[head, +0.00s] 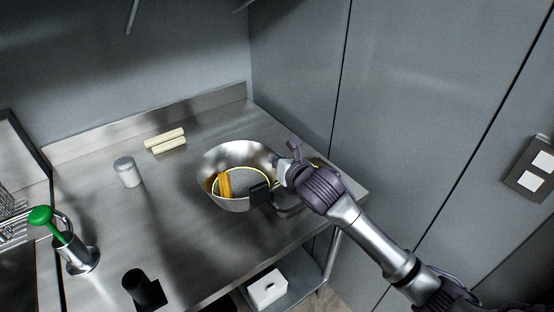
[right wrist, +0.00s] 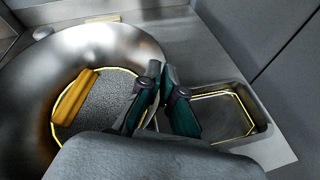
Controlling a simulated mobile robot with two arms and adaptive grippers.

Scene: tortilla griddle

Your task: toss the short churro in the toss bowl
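The toss bowl (head: 237,152) is a wide shiny metal bowl on the steel counter. A golden-brown churro (head: 224,184) lies inside it, leaning at the left; it also shows in the right wrist view (right wrist: 74,96). Grainy grey-white coating (right wrist: 104,106) covers the bowl's bottom, edged in yellow. My right gripper (head: 272,178) is at the bowl's right rim. In the right wrist view its fingertips (right wrist: 161,70) are close together with the rim between them, one finger inside the bowl, one outside. My left gripper is out of view.
A shallow metal tray (right wrist: 262,118) with a yellow outline sits right of the bowl. Two pale sticks (head: 165,140) lie at the back. A grey-white canister (head: 127,172), a green-topped pump (head: 78,252) and a black cup (head: 143,289) stand left. A wall is close on the right.

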